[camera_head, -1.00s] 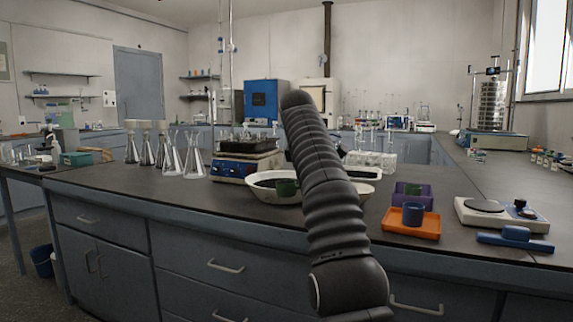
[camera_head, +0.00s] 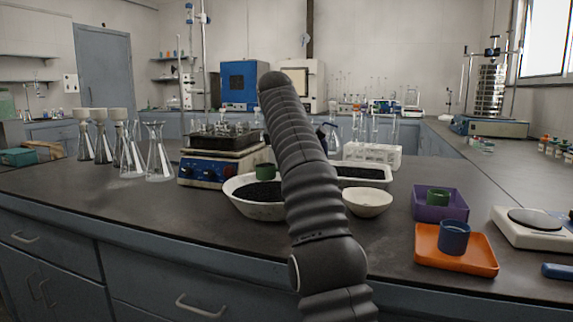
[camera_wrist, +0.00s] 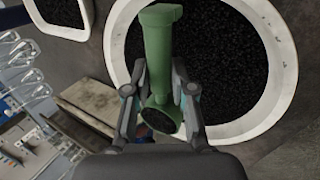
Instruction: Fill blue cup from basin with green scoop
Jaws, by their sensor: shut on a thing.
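My gripper (camera_wrist: 160,84) is shut on the green scoop (camera_wrist: 158,48), with a finger on each side of it in the wrist view. The basin holds black grains and lies below the scoop in the wrist view (camera_wrist: 281,72). A dark round face shows at the scoop's lower end; I cannot tell whether it is grains. The blue cup (camera_head: 454,238) stands upright on an orange tray (camera_head: 428,257) at the right. My arm hides the gripper in the head view.
A white bowl (camera_head: 367,203) and another white container of black grains (camera_head: 365,172) are right of my arm. A purple tray (camera_head: 424,208) with a green cup (camera_head: 437,197) adjoins the orange tray. A hotplate (camera_head: 208,169) and flasks stand left. A balance (camera_head: 525,228) is right.

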